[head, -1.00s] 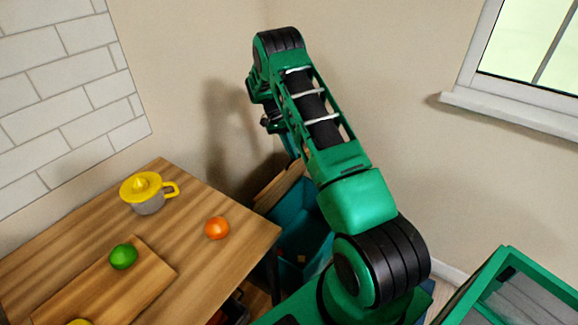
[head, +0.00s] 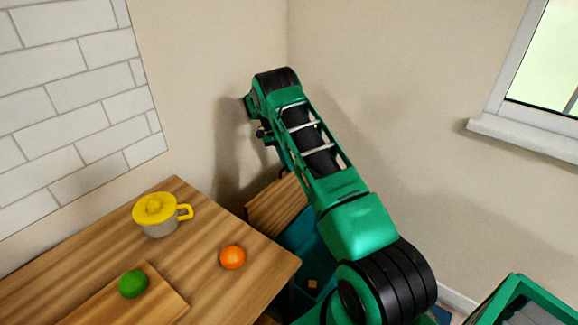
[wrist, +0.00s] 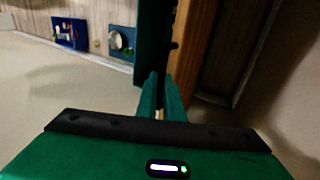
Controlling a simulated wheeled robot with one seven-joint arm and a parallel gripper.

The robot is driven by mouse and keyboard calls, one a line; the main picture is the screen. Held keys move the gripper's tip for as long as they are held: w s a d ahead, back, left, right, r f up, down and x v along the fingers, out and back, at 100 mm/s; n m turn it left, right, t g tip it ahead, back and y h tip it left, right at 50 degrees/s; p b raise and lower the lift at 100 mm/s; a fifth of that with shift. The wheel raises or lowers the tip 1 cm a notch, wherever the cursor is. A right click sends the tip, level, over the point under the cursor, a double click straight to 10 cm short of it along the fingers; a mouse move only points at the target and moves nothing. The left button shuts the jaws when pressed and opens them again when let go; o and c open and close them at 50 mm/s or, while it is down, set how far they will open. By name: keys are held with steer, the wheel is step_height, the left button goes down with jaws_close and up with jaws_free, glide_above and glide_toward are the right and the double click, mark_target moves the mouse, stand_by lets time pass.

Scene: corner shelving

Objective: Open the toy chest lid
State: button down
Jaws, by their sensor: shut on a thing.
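The teal toy chest (head: 308,262) stands in the corner beyond the table, partly hidden by my arm. Its wooden lid (head: 274,207) is raised and tilted, with the inside of the chest showing below it. In the wrist view, my gripper (wrist: 162,88) is shut on the edge of the lid (wrist: 188,55), which runs up from the fingertips. The exact contact is dark and hard to see. My arm hides the fingers in the head view.
A wooden table (head: 255,279) at the left holds a yellow-topped juicer (head: 158,213), an orange (head: 232,257) and a lime (head: 133,284) on a board. A small block (head: 313,284) lies in the chest. A green-framed thing (head: 515,290) stands at the lower right. Walls are close behind.

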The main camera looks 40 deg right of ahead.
steer(key=shift+w+a+r, duration=0.15)
steer(key=shift+a, duration=0.1)
steer(key=c, duration=1.9)
jaws_free()
steer(key=shift+a+r, duration=0.1)
steer(key=shift+d, duration=0.2)
steer(key=v, duration=1)
steer(key=shift+r, duration=0.35)
steer(key=shift+w+a, duration=0.15)
